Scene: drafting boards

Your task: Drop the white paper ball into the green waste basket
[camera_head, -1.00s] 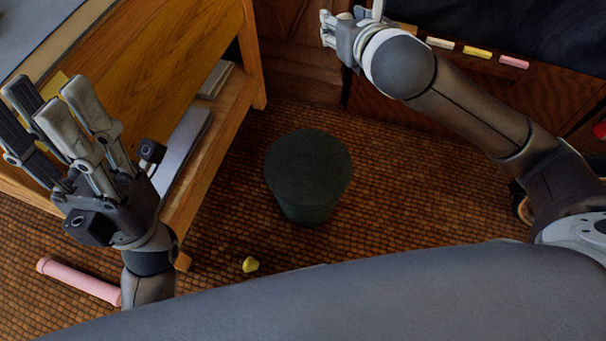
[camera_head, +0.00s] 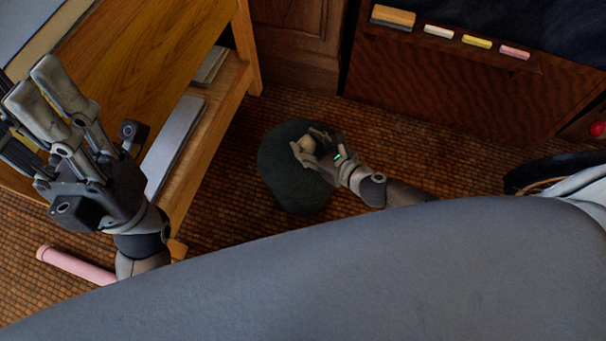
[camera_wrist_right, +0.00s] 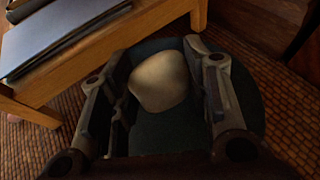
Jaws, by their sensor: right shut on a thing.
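The white paper ball (camera_head: 306,145) looks off-white and is held in my right gripper (camera_head: 312,148). The right wrist view shows the ball (camera_wrist_right: 158,82) between the two fingers. The dark green waste basket (camera_head: 296,192) stands on the floor. The gripper and ball overlap its top in the head view, and the basket (camera_wrist_right: 248,100) shows behind them in the wrist view. The ball appears over it; the exact height is hard to tell. My left gripper (camera_head: 38,100) is open and empty at the left, partly cut off by the picture edge.
A wooden desk (camera_head: 165,50) with a lower shelf holding papers (camera_head: 175,140) stands left of the basket. A pink cylinder (camera_head: 75,265) lies on the floor. A ledge at upper right holds an eraser (camera_head: 393,16) and chalks (camera_head: 477,42).

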